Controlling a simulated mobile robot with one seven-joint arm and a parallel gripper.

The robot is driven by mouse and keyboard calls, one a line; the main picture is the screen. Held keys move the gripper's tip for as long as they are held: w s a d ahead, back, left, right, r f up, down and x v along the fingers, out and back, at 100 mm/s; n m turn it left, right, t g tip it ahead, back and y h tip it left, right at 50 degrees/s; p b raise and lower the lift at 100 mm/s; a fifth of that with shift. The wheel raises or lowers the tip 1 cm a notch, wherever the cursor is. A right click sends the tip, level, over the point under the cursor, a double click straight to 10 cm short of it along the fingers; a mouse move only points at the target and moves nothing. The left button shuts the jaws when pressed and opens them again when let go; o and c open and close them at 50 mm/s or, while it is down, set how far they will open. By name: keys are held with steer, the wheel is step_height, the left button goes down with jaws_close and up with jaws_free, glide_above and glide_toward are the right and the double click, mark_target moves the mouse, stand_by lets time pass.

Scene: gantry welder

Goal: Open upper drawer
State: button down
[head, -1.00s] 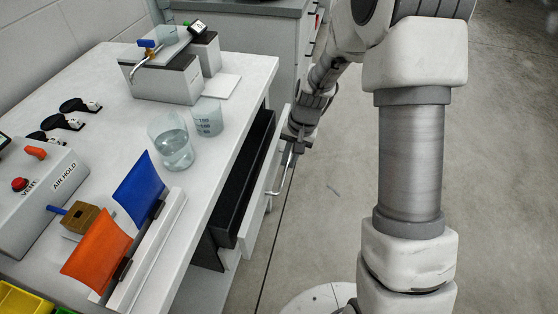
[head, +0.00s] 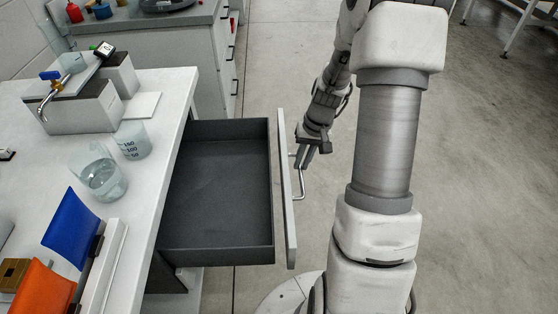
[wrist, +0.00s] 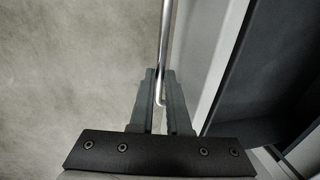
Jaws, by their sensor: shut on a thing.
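The upper drawer (head: 215,195) stands pulled well out from under the white bench, and its dark grey inside looks empty. Its pale front panel (head: 286,200) carries a metal bar handle (head: 298,180). My gripper (head: 304,160) is at the far part of this handle, on the outer side of the front panel. In the wrist view my gripper (wrist: 162,100) has its two fingers shut around the bar handle (wrist: 166,40). The drawer's dark inside (wrist: 278,75) shows at the right there.
Another cabinet (head: 205,50) stands behind. The floor (head: 480,200) to the right is clear.

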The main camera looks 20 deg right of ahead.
steer(key=shift+s+d, duration=0.2)
steer(key=shift+d, duration=0.3)
steer(key=shift+s+d, duration=0.15)
steer(key=shift+d, duration=0.35)
steer(key=c, duration=0.9)
jaws_free()
steer(key=d+r+p, duration=0.1)
steer(key=r, duration=0.4)
steer(key=d+r+p, duration=0.1)
steer(key=r+p, duration=0.1)
steer(key=r, duration=0.4)
steer(key=s+d+r+p, duration=0.1)
steer(key=r+p, duration=0.1)
steer(key=r, duration=0.4)
steer(key=shift+s, duration=0.1)
